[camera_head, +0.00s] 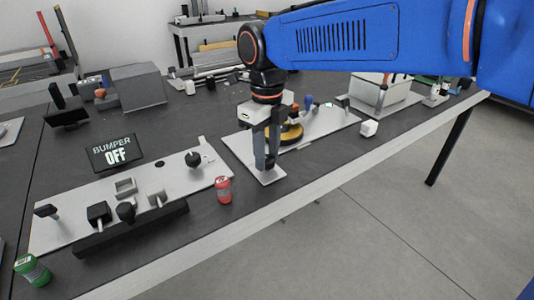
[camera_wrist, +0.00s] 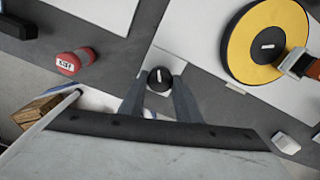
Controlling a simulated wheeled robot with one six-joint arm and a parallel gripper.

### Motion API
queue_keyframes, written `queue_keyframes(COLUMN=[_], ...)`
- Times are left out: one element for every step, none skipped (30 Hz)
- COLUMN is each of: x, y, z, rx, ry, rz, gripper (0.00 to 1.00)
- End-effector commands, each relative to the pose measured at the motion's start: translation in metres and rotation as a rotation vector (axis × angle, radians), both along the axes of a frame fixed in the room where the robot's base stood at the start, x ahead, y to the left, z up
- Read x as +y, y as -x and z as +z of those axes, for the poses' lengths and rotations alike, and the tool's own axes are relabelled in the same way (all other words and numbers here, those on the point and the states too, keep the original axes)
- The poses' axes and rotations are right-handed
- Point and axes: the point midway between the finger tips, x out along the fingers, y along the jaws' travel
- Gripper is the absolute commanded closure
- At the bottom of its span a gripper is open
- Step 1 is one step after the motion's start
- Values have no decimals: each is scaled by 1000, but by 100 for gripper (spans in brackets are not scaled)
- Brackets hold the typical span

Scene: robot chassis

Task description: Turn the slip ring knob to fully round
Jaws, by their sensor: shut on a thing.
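A small black round knob (camera_wrist: 161,73) with a white mark stands on a white plate (camera_head: 269,179). In the wrist view its mark runs nearly up and down the picture. My gripper (camera_head: 265,165) points down at the near end of that plate. In the wrist view my gripper (camera_wrist: 158,82) has one finger on each side of the knob and is shut on it. In the head view the fingers mostly hide the knob. A yellow disc (camera_head: 292,134) with a black centre sits beside it on the plate; it also shows in the wrist view (camera_wrist: 239,46). No label names the slip ring knob.
A red can (camera_head: 223,190) stands left of my gripper, near the table edge. A white panel (camera_head: 75,222) with levers and a "BUMPER OFF" sign (camera_head: 114,153) lie further left. A white cube (camera_head: 369,128) sits to the right.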

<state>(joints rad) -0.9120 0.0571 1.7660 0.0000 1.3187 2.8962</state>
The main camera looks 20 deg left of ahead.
Motion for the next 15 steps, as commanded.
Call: queue_keyframes(x=[0, 0, 0, 0, 0, 0, 0, 0, 0, 0, 0, 0, 0, 0, 0], y=[-1, -1, -1, -1, -1, -1, -1, -1, -1, -1, -1, -1, -1, -1, -1], z=[2, 2, 2, 2, 2, 2, 2, 2, 2, 2, 2, 2, 2, 2, 2], rx=[-3, -3, -3, -3, -3, -3, -3, -3, -3, -3, -3, -3, -3, -3, -3], ry=[-3, -3, -3, -3, -3, -3, -3, -3, -3, -3, -3, -3, -3, -3, -3], rz=[-6, -8, -10, -11, -12, -13, -13, -13, -13, -13, -12, -12, -12, -12, -12], gripper=[92, 92, 92, 92, 92, 92, 92, 92, 92, 92, 92, 92, 92, 92, 63])
